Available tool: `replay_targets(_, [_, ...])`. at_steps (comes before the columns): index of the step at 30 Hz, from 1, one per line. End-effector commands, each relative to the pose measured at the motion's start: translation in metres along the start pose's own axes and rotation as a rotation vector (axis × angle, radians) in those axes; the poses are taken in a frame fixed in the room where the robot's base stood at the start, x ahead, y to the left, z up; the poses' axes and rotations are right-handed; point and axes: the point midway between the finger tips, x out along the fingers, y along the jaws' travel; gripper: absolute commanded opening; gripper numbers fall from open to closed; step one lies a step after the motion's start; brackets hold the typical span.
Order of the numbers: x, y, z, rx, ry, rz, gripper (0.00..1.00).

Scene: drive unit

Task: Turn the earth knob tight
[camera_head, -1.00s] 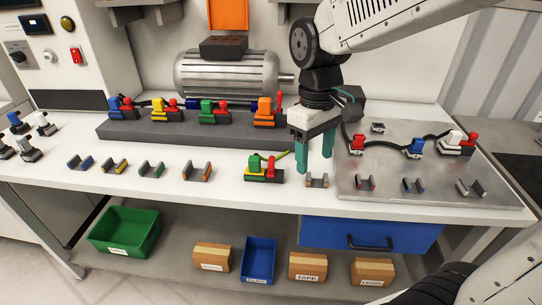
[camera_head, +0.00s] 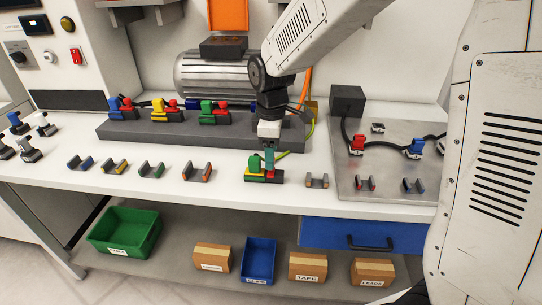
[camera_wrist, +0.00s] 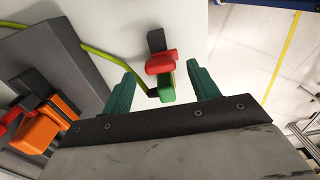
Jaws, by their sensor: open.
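The earth connector (camera_head: 264,177) is a green block with a yellow stripe and a red part, on the front of the white bench. A green-yellow wire runs from it. In the wrist view its red part (camera_wrist: 160,63) and green part (camera_wrist: 167,92) lie between the two green fingers. I cannot tell which part is the knob. My gripper (camera_head: 269,156) points down just above or around the connector's top. In the wrist view my gripper (camera_wrist: 161,76) is open, with visible gaps between fingers and connector. Whether either finger touches is not clear.
Empty coloured clips, including an orange one (camera_head: 197,173), line the bench front to the left. Connectors stand on the grey rail (camera_head: 200,132) before the motor (camera_head: 215,78). A metal plate (camera_head: 385,165) with more connectors lies right. Bins and boxes sit below.

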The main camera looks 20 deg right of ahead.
Motion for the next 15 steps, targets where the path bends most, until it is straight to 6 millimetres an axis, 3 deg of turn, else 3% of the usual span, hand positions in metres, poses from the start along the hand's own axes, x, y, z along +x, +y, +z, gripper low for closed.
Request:
replay_targets(6, [0.018,0.000,0.001,0.001,-0.001,-0.001,0.60])
replay_targets(14, [0.019,0.000,0.001,0.002,0.000,0.000,0.60])
replay_targets(15, [0.018,0.000,0.001,0.002,0.000,0.000,0.49])
